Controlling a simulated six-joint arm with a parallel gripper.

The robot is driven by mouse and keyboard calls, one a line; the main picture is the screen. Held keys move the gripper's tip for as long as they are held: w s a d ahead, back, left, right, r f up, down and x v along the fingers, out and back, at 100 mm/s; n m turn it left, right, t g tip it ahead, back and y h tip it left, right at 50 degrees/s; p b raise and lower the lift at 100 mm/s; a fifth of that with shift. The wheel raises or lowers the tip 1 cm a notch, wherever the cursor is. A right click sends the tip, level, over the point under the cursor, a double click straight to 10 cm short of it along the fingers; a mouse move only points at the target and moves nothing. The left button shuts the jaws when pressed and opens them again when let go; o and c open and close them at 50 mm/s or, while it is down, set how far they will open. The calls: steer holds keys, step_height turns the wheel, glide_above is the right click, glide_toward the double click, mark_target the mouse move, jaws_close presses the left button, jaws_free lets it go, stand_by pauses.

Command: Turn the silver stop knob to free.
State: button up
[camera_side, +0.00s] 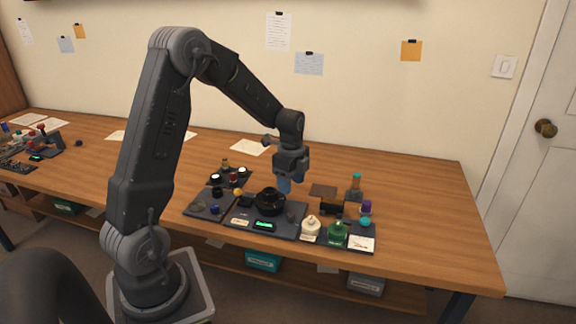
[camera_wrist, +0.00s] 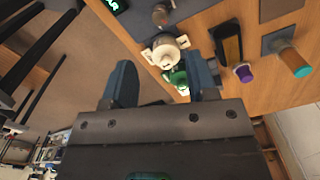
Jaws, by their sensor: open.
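My gripper (camera_side: 285,186) hangs pointing down above and behind the panel, near the black lens ring (camera_side: 270,201). In the wrist view my gripper (camera_wrist: 162,82) has its two blue fingers spread, with nothing held between them.
The green display (camera_side: 265,225) is lit. The right end of the table (camera_side: 440,220) is clear.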

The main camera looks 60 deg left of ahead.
steer(key=s+d+r+n+t, duration=0.1)
steer(key=s+d+r+n, duration=0.3)
steer(key=d+r, duration=0.2)
steer(key=s+d+r+n+t, duration=0.2)
steer(key=s+d+r+n, duration=0.1)
steer(key=d+r, duration=0.4)
steer(key=shift+s+d+r+n+y, duration=0.3)
steer(key=shift+s+r+n, duration=0.1)
steer(key=shift+s+r, duration=0.35)
steer(key=shift+w, duration=0.1)
steer(key=m+g, duration=0.3)
steer(key=m, duration=0.4)
glide_above(291, 214)
step_height(291, 214, down, 13)
step_height(291, 214, down, 13)
steer(key=shift+d+f, duration=0.1)
steer(key=shift+c, duration=0.2)
